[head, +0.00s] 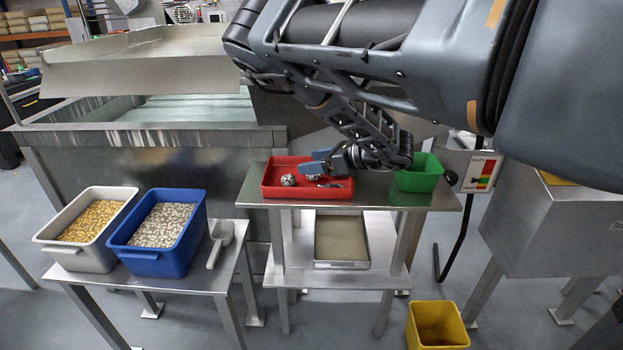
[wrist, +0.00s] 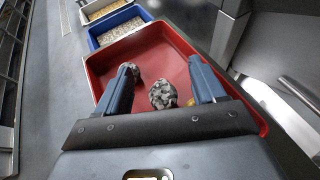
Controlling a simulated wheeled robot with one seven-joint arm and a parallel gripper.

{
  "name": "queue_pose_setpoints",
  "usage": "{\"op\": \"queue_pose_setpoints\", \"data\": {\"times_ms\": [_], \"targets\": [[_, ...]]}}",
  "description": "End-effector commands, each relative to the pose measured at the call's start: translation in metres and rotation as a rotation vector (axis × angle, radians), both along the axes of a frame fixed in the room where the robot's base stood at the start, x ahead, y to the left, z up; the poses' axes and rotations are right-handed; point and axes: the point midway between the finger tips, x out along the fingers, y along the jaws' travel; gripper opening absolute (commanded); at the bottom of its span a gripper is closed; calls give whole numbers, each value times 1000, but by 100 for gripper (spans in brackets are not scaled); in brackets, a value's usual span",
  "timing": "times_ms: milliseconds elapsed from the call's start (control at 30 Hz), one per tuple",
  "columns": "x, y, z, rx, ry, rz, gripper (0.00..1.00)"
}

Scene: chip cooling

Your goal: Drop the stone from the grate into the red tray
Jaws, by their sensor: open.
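The red tray (head: 305,194) sits on the upper metal table. A grey-and-white mottled stone (head: 288,180) lies toward its left side. My gripper (head: 306,162) is over the tray with its blue fingers apart and nothing held between them. In the wrist view the gripper (wrist: 161,66) reaches over the tray (wrist: 165,45). One mottled stone (wrist: 163,95) lies in the tray between the fingers in the picture. Another stone (wrist: 135,71) is partly hidden behind the left finger. A small yellowish thing shows beside the right finger. I cannot make out a grate.
A green bin (head: 418,175) stands right of the tray on the same table. A blue bin (head: 158,262) of grey pieces, a pale bin (head: 62,252) of yellow pieces and a scoop (head: 219,240) are on the lower left table. A yellow bin (head: 437,325) stands on the floor.

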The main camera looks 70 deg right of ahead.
Motion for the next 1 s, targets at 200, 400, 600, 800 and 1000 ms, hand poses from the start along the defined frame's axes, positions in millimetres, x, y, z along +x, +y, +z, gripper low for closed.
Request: {"op": "queue_pose_setpoints", "data": {"times_ms": [200,400,600,800,1000], "targets": [[-26,1,9,-1,3,-3,69],[-55,2,21,-1,2,-3,69],[-70,3,28,0,1,-1,69],[-71,3,29,0,0,0,69],[-71,3,29,0,0,0,69]]}}
